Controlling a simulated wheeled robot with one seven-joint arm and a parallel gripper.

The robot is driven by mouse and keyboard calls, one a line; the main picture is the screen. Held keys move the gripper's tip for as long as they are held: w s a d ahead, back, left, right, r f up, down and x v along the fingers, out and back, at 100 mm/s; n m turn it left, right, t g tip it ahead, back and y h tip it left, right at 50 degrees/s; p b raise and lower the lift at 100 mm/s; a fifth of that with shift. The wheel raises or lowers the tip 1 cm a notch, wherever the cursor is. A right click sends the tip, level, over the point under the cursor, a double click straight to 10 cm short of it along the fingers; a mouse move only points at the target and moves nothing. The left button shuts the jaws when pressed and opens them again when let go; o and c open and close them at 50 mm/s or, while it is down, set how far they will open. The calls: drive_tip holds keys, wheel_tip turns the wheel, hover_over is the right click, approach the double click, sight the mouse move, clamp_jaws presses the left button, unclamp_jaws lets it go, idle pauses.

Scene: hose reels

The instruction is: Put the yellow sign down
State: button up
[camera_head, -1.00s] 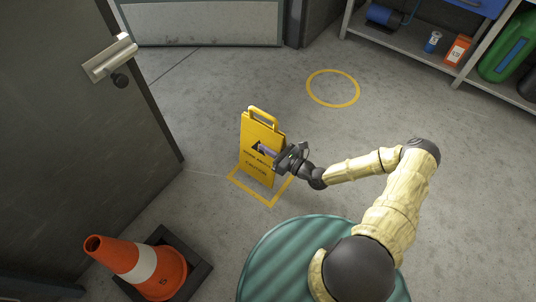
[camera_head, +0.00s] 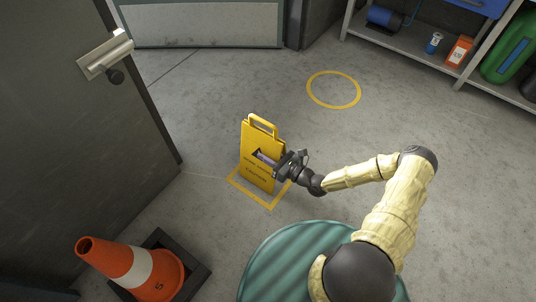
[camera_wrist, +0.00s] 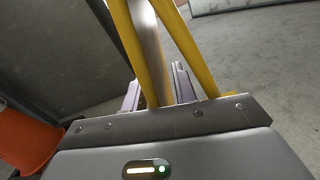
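The yellow caution sign (camera_head: 257,172) stands upright, its base over the yellow outlined square (camera_head: 271,207) on the floor. I cannot tell if its base touches the floor. My gripper (camera_head: 268,158) comes from the right and is shut on the sign's side at mid-height, with one finger across its front face. A grey strip shows between these edges. The far finger is hidden in the head view.
An orange cone (camera_head: 128,265) stands at lower left, by the dark door (camera_head: 70,130). A yellow ring (camera_head: 333,90) is painted on the clear floor behind. A shelf (camera_head: 400,45) with a blue reel, bottles and a green can stands at upper right.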

drive_tip(key=shift+r, duration=0.1)
drive_tip(key=shift+s+d+r, duration=0.1)
drive_tip(key=shift+s+d, duration=0.05)
drive_tip(key=p+v, duration=0.5)
drive_tip(key=v, duration=0.6)
drive_tip(key=shift+s+d, duration=0.25)
drive_tip(key=shift+s, duration=0.05)
